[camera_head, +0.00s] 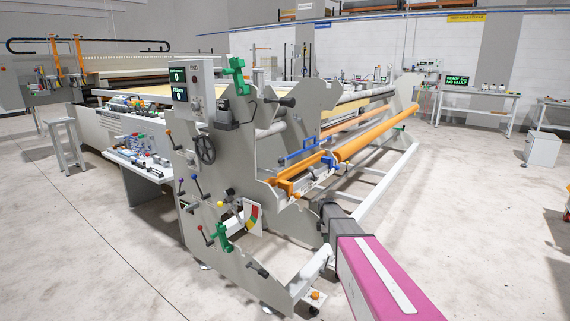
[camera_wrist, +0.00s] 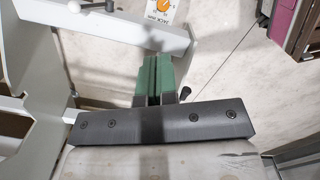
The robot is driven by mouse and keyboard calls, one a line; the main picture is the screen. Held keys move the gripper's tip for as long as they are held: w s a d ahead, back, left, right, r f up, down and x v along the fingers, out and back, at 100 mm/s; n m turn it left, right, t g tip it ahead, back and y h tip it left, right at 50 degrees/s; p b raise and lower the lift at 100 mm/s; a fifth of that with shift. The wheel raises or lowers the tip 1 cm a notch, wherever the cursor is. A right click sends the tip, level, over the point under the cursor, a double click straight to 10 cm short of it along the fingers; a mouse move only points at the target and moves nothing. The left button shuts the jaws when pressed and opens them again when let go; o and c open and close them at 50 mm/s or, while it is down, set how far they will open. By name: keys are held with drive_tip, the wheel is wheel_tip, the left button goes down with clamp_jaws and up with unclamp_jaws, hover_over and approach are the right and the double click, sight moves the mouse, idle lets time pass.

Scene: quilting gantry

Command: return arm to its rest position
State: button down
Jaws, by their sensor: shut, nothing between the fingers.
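My gripper (camera_wrist: 154,68) shows in the wrist view as two green fingers side by side, shut with nothing between them, in front of a dark bar with screws. In the head view my arm (camera_head: 378,275) reaches from the bottom right, magenta with a pale stripe, then dark grey. It extends toward the near end of the quilting gantry (camera_head: 255,240), low by its side frame. My gripper cannot be made out there. Whether the fingers touch anything is not clear.
The side frame carries levers, a handwheel (camera_head: 205,149) and green clamps (camera_head: 236,76). An orange roller (camera_head: 365,135) runs back along the gantry. In the wrist view an orange dial (camera_wrist: 164,5) and a white beam (camera_wrist: 105,24) lie beyond the fingers. Open floor (camera_head: 470,220) lies right.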

drive_tip(key=s+r+m, duration=0.2)
drive_tip(key=s+m, duration=0.6)
drive_tip(key=s, duration=0.7)
drive_tip(key=s+a+r+m+y, duration=0.1)
drive_tip(key=s+r+m, duration=0.1)
drive_tip(key=s+m, duration=0.6)
drive_tip(key=s, duration=0.6)
drive_tip(key=shift+s+a+r, duration=0.2)
drive_tip(key=shift+s, duration=0.15)
